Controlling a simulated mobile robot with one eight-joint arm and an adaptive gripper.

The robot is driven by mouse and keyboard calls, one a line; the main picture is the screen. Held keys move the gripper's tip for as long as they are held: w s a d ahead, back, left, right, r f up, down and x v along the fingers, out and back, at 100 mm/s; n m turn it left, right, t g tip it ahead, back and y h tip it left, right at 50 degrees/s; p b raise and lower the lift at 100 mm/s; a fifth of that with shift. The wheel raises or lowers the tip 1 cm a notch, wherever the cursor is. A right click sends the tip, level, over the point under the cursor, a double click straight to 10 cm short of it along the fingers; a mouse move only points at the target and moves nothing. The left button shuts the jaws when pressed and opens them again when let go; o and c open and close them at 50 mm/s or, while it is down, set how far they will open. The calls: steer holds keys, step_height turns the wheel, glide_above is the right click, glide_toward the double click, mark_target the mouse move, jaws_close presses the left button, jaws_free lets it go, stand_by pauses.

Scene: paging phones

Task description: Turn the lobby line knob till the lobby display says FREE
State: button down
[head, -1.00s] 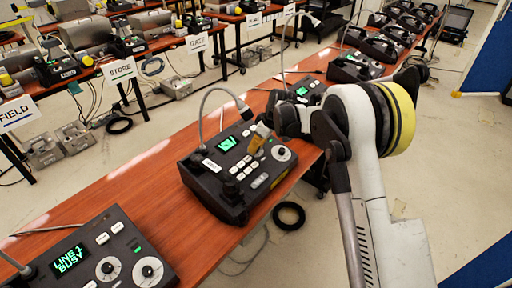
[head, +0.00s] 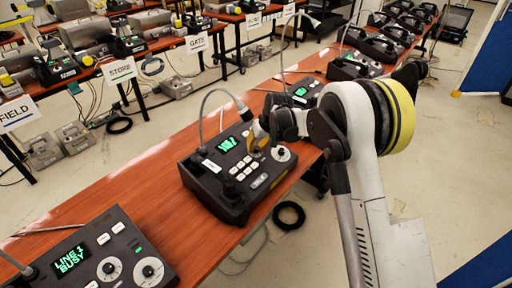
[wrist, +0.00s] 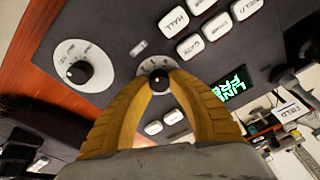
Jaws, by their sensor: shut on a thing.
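The black phone console (head: 212,198) under my arm has a small green display (head: 228,144), too small to read in the head view. In the wrist view its display (wrist: 236,82) is tilted and partly hidden by a finger; I make out "LIN" and what looks like "FR". My gripper (wrist: 158,84) has its yellow fingertips shut on a small black line knob (wrist: 158,76) with a pale dial behind it. In the head view my gripper (head: 255,146) is over the console's right half. The console's white name label (head: 211,165) is not clearly legible.
A larger knob (wrist: 77,73) on a white dial and several white keys (wrist: 173,21) lie near the fingers. A gooseneck microphone (head: 208,97) arches over the console. Another console at front left has a display (head: 70,260) reading "LINE 1 BUSY". Bare red tabletop (head: 140,195) lies between.

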steer(key=shift+m, duration=0.5)
steer(key=c, duration=1.5)
jaws_free()
steer(key=v, duration=1.2)
steer(key=shift+a, duration=0.15)
